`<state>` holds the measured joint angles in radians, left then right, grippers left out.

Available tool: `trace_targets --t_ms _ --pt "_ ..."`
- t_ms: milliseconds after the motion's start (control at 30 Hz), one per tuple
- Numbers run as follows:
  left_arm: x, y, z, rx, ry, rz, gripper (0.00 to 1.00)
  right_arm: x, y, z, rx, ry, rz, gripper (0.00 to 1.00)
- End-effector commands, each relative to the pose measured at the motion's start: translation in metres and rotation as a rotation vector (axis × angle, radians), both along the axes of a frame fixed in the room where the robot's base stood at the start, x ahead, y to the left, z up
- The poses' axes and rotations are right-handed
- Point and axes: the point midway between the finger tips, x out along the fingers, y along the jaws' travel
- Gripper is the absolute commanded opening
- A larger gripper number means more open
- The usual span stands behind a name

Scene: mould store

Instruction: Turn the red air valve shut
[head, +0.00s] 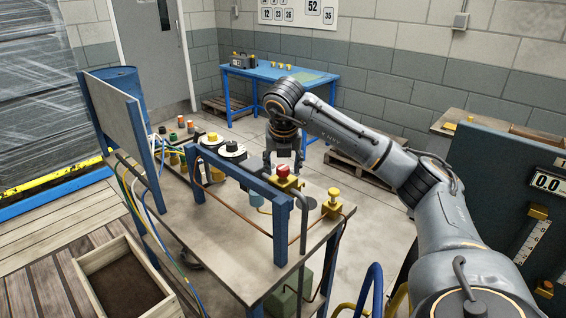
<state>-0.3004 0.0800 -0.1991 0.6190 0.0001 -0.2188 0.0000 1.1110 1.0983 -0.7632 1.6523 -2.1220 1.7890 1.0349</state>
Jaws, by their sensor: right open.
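A red round knob (283,171), which looks like the red air valve, sits on a yellow block on the workbench (228,268), just behind the blue frame bar. My right gripper (284,163) is open and points down right at the knob, one finger to its left and one to its right in the picture. I cannot tell whether the fingers touch the knob or stand behind it. The knob's turn position is too small to tell. My left gripper is not in view.
A blue frame (240,178) stands on the bench in front of the knob. A yellow fitting (332,203) is at right. Dark round parts with yellow and white tops (232,149) stand at left. A grey panel (520,205) with a display is at far right.

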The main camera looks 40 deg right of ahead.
Motion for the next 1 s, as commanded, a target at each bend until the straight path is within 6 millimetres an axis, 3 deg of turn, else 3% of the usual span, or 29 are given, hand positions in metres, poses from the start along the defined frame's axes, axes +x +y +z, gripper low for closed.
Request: trace_targets --t_ms 167,500,700,1000 --pt "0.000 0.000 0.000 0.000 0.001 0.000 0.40 -0.003 0.004 0.015 0.001 -0.005 0.001 0.55" --pt "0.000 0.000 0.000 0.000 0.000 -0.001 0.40 -0.026 0.024 0.088 0.000 -0.008 0.002 0.55" --pt "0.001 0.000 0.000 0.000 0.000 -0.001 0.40 -0.031 0.027 0.103 -0.002 -0.004 0.000 0.55" --pt "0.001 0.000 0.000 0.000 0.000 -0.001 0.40 -0.034 0.030 0.110 0.001 0.001 0.000 0.55"
